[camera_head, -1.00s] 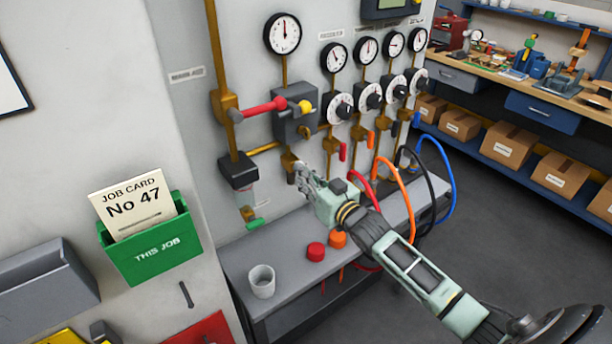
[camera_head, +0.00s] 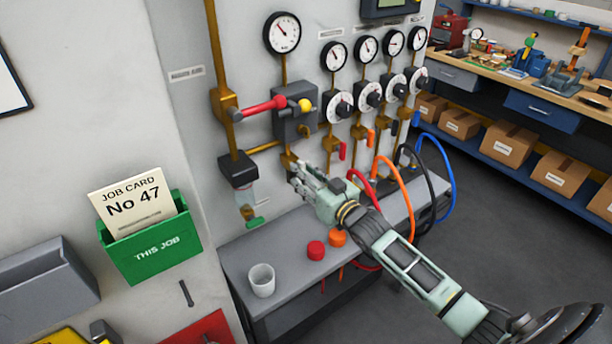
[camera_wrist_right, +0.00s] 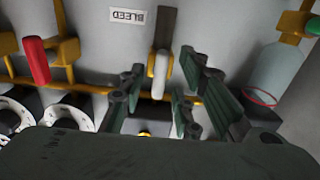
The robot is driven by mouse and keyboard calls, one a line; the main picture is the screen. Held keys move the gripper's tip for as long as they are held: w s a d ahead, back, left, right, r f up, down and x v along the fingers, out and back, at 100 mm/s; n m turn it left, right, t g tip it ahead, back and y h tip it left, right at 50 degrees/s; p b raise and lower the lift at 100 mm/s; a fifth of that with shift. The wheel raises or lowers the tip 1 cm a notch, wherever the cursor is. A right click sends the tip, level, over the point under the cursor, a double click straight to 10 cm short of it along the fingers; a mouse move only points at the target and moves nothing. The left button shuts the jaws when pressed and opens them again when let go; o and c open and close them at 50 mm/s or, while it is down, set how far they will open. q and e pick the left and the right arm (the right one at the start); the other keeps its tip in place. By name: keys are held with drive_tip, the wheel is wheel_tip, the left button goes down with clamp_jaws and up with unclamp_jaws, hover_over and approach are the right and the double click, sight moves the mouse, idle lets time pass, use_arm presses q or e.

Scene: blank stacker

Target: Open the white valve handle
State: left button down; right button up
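The white valve handle (camera_wrist_right: 160,74) hangs from a dark stem below the BLEED label (camera_wrist_right: 127,16) in the right wrist view. My right gripper (camera_wrist_right: 159,92) is open, with its green-grey fingers on either side of the handle and visible gaps between. In the head view my right gripper (camera_head: 300,175) is at the lower end of a brass pipe on the panel, and I cannot make out the white handle there. My left gripper is in neither view.
A red lever (camera_head: 264,106) and a gauge (camera_head: 283,32) are above the gripper. Below is a grey shelf (camera_head: 290,275) with a white cup (camera_head: 262,281) and red and orange caps. Coloured hoses (camera_head: 398,190) hang to the right. A clear bowl (camera_wrist_right: 276,75) is beside the fingers.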

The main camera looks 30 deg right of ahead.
drive_tip(key=s+d, duration=0.1)
drive_tip(key=s, duration=1.1)
drive_tip(key=shift+d, duration=0.35)
